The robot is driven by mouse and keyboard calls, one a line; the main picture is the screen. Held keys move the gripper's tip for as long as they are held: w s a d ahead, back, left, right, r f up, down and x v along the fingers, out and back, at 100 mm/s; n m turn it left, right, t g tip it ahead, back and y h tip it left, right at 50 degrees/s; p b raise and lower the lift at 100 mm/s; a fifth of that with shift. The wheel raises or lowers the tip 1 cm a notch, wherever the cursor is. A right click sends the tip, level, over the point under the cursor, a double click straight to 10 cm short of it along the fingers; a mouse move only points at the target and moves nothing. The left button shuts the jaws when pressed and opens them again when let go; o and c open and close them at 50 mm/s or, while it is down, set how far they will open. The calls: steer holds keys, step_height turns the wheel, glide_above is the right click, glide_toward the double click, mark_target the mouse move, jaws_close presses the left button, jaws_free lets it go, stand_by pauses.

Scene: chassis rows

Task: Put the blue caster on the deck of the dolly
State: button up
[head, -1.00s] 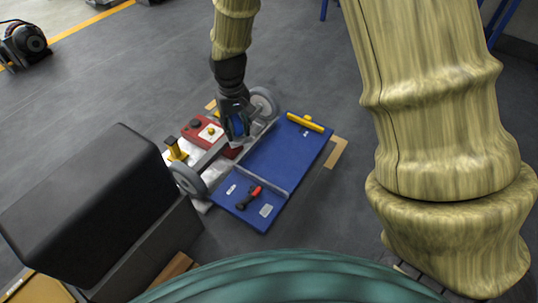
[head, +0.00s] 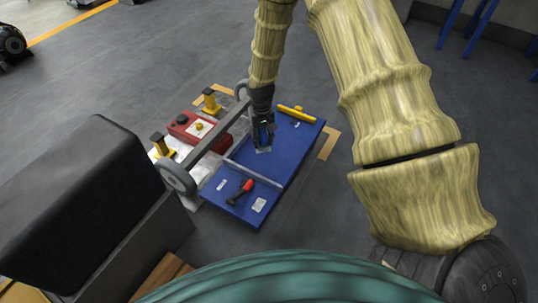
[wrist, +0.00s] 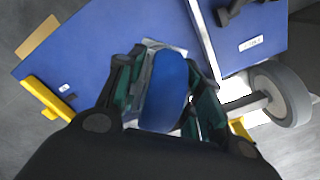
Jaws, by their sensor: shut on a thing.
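My gripper (head: 262,141) is over the blue deck of the dolly (head: 277,167), in the part beyond the thin divider strip. In the wrist view my gripper (wrist: 166,92) is shut on the blue caster (wrist: 163,90), whose rounded blue face shows between the fingers. The deck (wrist: 110,45) lies directly behind it in that view. A grey plate shows at the caster's lower end in the head view. I cannot tell whether the caster touches the deck.
A red-and-black tool (head: 241,191) lies on the near part of the deck. A yellow bar (head: 297,113) runs along its far edge. An axle with grey wheels (head: 177,179), a red box (head: 198,130) and yellow posts (head: 163,146) stand to the left. A dark box (head: 85,195) is at near left.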

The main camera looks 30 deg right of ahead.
step_height(320, 180, down, 10)
steer(key=b, duration=0.5)
stand_by(0.3)
steer(key=o, duration=1.3)
step_height(320, 180, up, 12)
steer(key=p, duration=0.6)
